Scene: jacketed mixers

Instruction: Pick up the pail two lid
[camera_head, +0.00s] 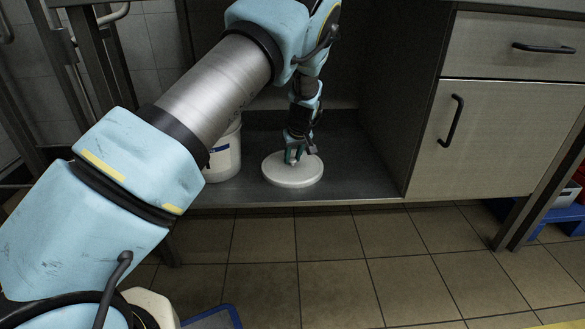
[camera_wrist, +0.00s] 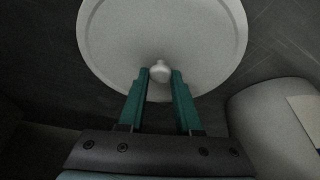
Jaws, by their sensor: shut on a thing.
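The pail two lid, a round white disc (camera_head: 292,172) with a small central knob, lies flat on the cabinet's low shelf in the head view. It also fills the upper middle of the wrist view (camera_wrist: 205,40). My gripper (camera_head: 293,156) reaches down over it from above. In the wrist view the two green fingers of my gripper (camera_wrist: 161,74) stand on either side of the white knob and are shut on it. A white pail (camera_head: 226,158) stands just left of the lid, partly hidden by my arm. A pale rounded body at lower right in the wrist view (camera_wrist: 265,120) looks like this pail.
The dark metal shelf (camera_head: 350,170) is bare right of the lid. A cabinet side panel and a door with a black handle (camera_head: 452,121) bound it on the right. A blue crate or pallet (camera_head: 562,215) is at far right. The tiled floor in front is mostly clear.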

